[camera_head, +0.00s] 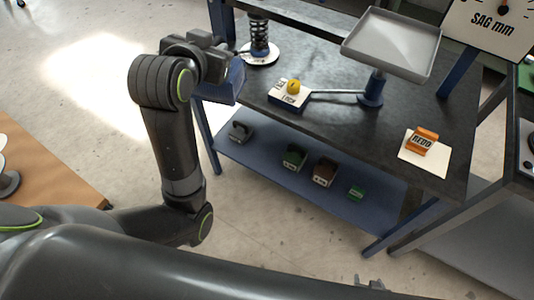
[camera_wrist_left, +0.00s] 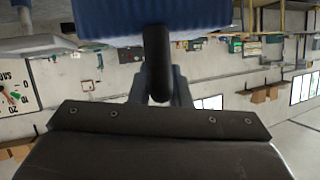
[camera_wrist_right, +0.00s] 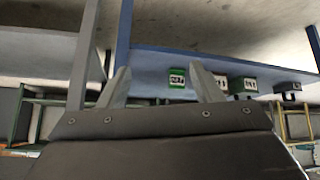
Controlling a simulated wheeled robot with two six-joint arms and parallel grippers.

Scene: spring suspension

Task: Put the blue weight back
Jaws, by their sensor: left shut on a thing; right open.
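The blue weight (camera_head: 228,82) hangs at the left end of the dark bench, in front of its edge and above the lower shelf. My left gripper (camera_head: 232,54) is shut on its dark handle. In the left wrist view the blue block (camera_wrist_left: 150,16) fills the top and its black handle (camera_wrist_left: 157,62) is between the fingers. The blue lower shelf (camera_head: 262,160) bears a dark grey weight (camera_head: 240,131), a green one (camera_head: 294,157), a brown one (camera_head: 324,171) and a small green one (camera_head: 356,192). My right gripper (camera_wrist_right: 163,84) is open and empty, facing the shelf.
The bench top (camera_head: 335,125) carries a spring on a round base (camera_head: 259,53), a grey tray (camera_head: 392,44) on a post, a white-topped block with a yellow knob (camera_head: 290,96) and an orange weight (camera_head: 421,141) on a pale card. Between the dark grey and green weights the shelf is bare.

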